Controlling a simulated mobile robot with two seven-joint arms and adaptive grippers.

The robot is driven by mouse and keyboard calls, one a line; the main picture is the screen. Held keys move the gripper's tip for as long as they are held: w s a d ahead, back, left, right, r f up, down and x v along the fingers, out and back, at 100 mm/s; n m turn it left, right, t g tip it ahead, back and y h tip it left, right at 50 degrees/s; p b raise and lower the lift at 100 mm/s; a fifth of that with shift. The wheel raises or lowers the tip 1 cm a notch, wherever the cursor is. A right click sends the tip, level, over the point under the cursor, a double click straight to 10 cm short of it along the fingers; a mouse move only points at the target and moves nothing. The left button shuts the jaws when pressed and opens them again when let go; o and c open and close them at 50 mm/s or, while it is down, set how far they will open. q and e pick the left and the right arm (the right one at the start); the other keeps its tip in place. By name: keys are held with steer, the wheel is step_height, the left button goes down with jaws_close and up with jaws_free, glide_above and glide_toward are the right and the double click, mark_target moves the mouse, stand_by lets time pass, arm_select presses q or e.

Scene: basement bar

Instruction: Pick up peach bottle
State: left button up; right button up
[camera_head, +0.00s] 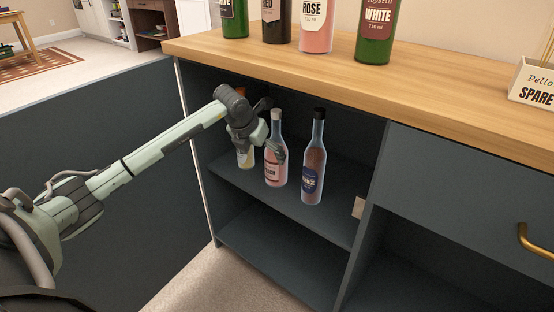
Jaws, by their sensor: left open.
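The peach bottle (276,172) appears to be the middle one of three bottles on the cabinet's upper inner shelf. It is upright, with pinkish contents, a pale cap and a light label that I cannot fully read. My left gripper (271,133) is open at this bottle's neck and upper body, reaching in from the left, and covers part of it. I cannot tell whether the fingers touch the glass. My right gripper is out of view.
A darker red bottle with a black cap and blue label (314,168) stands just right. The wooden counter (440,96) overhangs the shelf (335,212). Several wine bottles stand on the counter.

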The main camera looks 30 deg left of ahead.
mark_target(272, 152)
arm_select(q)
steer(key=w, duration=0.5)
steer(key=shift+a, duration=0.2)
steer(key=x, duration=0.5)
steer(key=shift+s, duration=0.1)
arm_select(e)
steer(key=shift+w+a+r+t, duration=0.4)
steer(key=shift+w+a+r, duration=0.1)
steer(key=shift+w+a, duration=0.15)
arm_select(q)
steer(key=c, duration=1.8)
steer(key=shift+r, duration=0.1)
steer(key=shift+c, duration=0.8)
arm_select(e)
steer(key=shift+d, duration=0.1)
